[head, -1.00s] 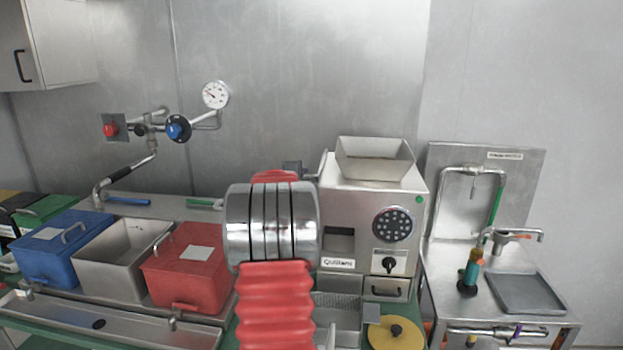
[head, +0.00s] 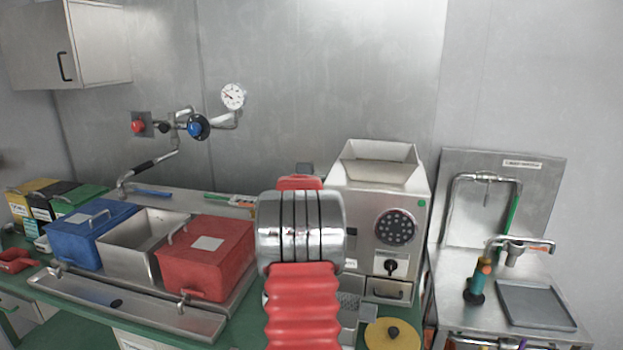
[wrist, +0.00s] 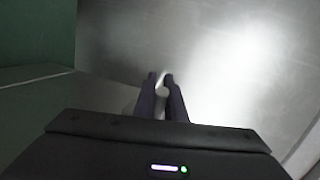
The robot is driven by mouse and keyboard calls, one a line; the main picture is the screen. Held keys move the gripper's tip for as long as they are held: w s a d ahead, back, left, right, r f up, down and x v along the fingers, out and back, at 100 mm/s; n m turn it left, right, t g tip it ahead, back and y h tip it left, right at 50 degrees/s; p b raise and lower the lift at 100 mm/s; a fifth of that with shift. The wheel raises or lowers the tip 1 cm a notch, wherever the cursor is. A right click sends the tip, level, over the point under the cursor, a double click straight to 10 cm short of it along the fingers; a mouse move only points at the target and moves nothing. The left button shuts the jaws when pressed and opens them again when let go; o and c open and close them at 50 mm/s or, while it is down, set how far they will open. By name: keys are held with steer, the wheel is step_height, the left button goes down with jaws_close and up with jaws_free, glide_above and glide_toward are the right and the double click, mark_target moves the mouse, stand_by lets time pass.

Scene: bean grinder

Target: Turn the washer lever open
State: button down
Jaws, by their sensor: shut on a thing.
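In the wrist view, the two dark fingers of my gripper (wrist: 161,80) are close together on a pale, narrow piece (wrist: 162,92). I cannot tell whether this piece is the washer lever. A bright metal surface lies beyond the fingertips. My gripper is not seen in the head view, where my red and chrome arm fills the lower middle. At the right of that view stands a steel wash station with a backboard (head: 545,215). It has an arched pipe with a green handle (head: 514,214) and a tap with an orange-marked end (head: 538,248). Which one is the washer lever is unclear.
The grinder (head: 415,235) stands right of my arm, partly covered by it. A yellow lid (head: 410,335) lies in front of it. Red (head: 220,265) and blue (head: 75,245) bins stand at the left. A pressure gauge (head: 232,96) and pipes project from the back wall.

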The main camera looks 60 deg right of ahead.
steer(key=shift+s+f, duration=0.1)
steer(key=shift+f, duration=0.2)
steer(key=c, duration=2)
jaws_free()
steer(key=shift+c, duration=0.2)
steer(key=shift+o, duration=1.2)
steer(key=shift+r, duration=0.15)
steer(key=shift+a, duration=0.15)
steer(key=v, duration=1.3)
steer(key=shift+a, duration=0.25)
steer(key=shift+c, duration=0.2)
